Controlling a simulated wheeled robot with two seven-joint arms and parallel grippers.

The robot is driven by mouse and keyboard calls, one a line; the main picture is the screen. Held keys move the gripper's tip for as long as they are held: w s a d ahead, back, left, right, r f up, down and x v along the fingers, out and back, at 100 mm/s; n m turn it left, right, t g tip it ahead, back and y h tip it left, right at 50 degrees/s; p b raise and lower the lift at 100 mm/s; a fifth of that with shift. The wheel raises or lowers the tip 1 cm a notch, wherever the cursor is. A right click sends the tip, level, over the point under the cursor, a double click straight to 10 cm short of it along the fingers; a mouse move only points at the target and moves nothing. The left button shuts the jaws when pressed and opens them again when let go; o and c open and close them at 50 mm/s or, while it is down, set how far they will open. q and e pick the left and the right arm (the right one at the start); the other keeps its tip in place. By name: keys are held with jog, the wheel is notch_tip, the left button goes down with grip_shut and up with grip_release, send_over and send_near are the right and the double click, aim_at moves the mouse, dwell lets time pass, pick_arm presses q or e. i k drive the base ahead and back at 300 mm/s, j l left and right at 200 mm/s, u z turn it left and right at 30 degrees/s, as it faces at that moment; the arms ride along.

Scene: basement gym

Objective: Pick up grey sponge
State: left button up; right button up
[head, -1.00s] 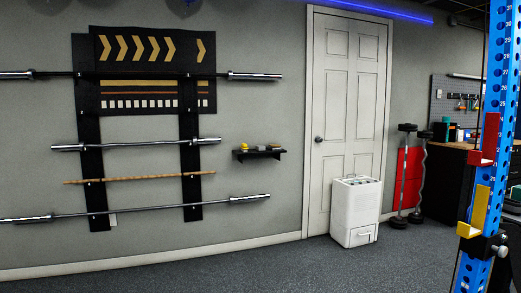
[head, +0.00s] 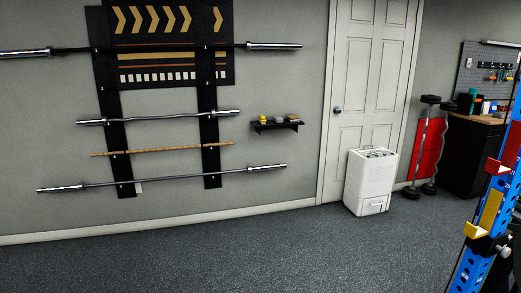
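A small black wall shelf (head: 277,126) is mounted on the grey wall, left of the door. On it stand a yellow object (head: 263,119), a small grey item (head: 279,119) in the middle that may be the grey sponge, and another small item (head: 292,118) at the right end. They are far away and too small to make out clearly. Neither of my grippers shows in the head view.
A barbell rack (head: 210,140) hangs on the wall left of the shelf. A white appliance (head: 371,181) stands by the white door (head: 366,90). A blue upright (head: 487,215) rises at the right. Dark floor (head: 230,255) lies clear ahead.

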aim_at(278, 119)
jog(key=i, duration=4.35)
